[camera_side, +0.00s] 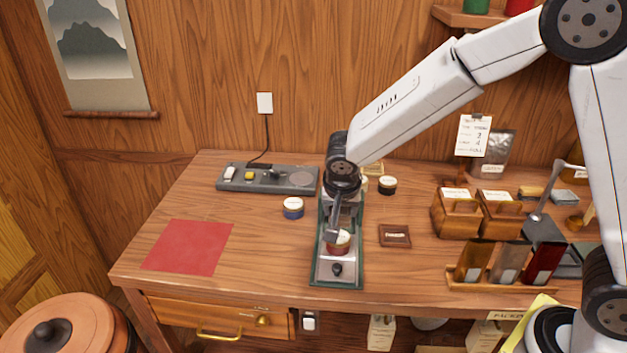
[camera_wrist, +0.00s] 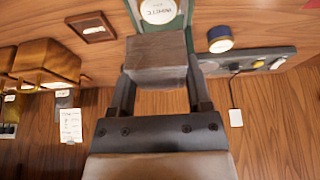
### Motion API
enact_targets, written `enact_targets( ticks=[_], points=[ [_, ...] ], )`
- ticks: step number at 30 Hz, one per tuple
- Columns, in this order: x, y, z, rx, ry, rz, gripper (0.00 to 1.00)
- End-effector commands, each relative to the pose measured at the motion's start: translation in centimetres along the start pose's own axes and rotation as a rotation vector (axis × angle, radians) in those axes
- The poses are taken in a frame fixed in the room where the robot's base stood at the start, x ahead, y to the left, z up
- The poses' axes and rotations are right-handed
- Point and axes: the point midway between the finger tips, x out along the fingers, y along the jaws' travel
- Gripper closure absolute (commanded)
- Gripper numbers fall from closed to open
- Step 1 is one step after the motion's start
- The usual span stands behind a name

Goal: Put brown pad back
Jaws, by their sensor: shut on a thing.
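My gripper (camera_side: 334,228) hangs over the green press stand (camera_side: 324,276). In the wrist view its two fingers (camera_wrist: 158,82) are shut on a brown-grey block (camera_wrist: 157,60). The block looks like the brown pad, but I cannot be sure; in the side view the fingers mostly hide it. Below it a red tin with a pale label (camera_side: 339,246) sits on the stand; its label (camera_wrist: 158,11) also shows in the wrist view. To the right of the stand, a flat dark-brown square holder (camera_side: 395,241) with a raised rim and small label lies on the table; it also shows in the wrist view (camera_wrist: 92,27).
A dark tin (camera_side: 388,186) is behind right. Wooden boxes (camera_side: 456,215) and a rack of pouches (camera_side: 503,283) stand right. A red mat (camera_side: 188,247) lies left.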

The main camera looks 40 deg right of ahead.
Motion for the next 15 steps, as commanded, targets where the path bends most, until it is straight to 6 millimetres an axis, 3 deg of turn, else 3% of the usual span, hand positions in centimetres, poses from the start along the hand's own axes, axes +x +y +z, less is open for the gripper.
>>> enact_targets(
  ticks=[5, 15],
  points=[
    [-0.7, -0.3, 1.7, -0.004, -0.001, -0.002, 0.83],
    [-3.0, -0.6, 7.4, -0.005, -0.003, -0.001, 0.83]
  ],
)
